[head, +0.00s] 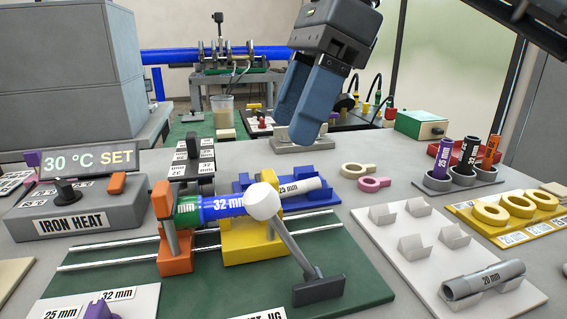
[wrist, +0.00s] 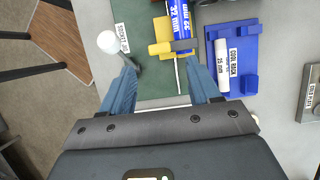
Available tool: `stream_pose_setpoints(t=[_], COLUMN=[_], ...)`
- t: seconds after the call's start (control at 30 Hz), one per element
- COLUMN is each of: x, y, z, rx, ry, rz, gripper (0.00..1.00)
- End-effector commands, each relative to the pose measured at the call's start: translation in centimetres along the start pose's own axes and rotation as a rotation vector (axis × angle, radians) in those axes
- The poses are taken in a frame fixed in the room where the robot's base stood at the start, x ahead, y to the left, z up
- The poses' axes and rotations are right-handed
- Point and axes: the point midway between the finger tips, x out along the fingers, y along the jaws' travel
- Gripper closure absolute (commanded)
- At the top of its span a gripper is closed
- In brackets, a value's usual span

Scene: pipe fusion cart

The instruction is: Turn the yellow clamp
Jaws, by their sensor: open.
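The yellow clamp (head: 252,243) stands on the green jig board (head: 345,262), around the right part of a blue pipe marked 32 mm (head: 222,206). In the head view a white ball-topped lever partly hides its upper part. The wrist view shows its yellow bar (wrist: 172,47) lying across the pipe's end, with a rounded end to the left. My gripper (head: 296,128) is open and empty, raised above and behind the clamp in the head view, fingers pointing down. In the wrist view the gripper (wrist: 162,72) has its fingertips spread to either side, apart from the bar.
The white ball-topped lever (head: 264,201) stands close in front of the clamp. An orange clamp (head: 174,252) is to the left on the rails. A blue cool rack (head: 310,198) with a white 25 mm pipe lies close behind right. A white tray (head: 400,262) is further right.

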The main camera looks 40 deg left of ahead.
Motion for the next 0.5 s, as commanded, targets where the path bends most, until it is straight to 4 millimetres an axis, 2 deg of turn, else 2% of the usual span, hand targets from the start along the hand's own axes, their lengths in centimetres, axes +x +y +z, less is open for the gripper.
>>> stream_pose_setpoints(t=[0.3,0.5], x=[5.0,6.6], y=[0.1,0.1], z=[0.1,0.1], rx=[-0.001,0.0], ry=[-0.005,-0.004], rz=[0.001,0.0], gripper=[0.38,0.38])
